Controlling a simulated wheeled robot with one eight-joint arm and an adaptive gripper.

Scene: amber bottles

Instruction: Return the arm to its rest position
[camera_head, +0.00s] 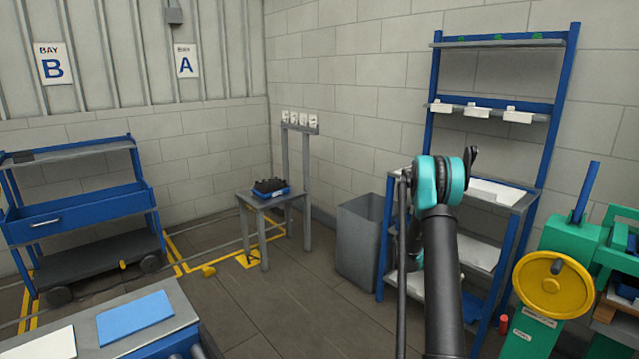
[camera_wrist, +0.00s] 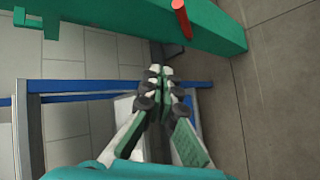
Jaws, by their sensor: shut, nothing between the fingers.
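My gripper (camera_wrist: 162,88) shows in the wrist view with its fingertips together and nothing between them. In the head view my arm (camera_head: 440,260) rises from the bottom edge, right of the middle, to a teal joint; the gripper itself cannot be made out clearly there. A small table (camera_head: 262,202) stands by the back corner with a blue tray of dark bottles (camera_head: 270,187) on it. The gripper is well apart from these.
A blue shelf rack (camera_head: 567,100) stands behind my arm. A green machine with a yellow handwheel (camera_head: 551,285) is at the right. A grey bin (camera_head: 358,240) stands left of the rack. A blue cart (camera_head: 80,208) is at the left. The middle floor is clear.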

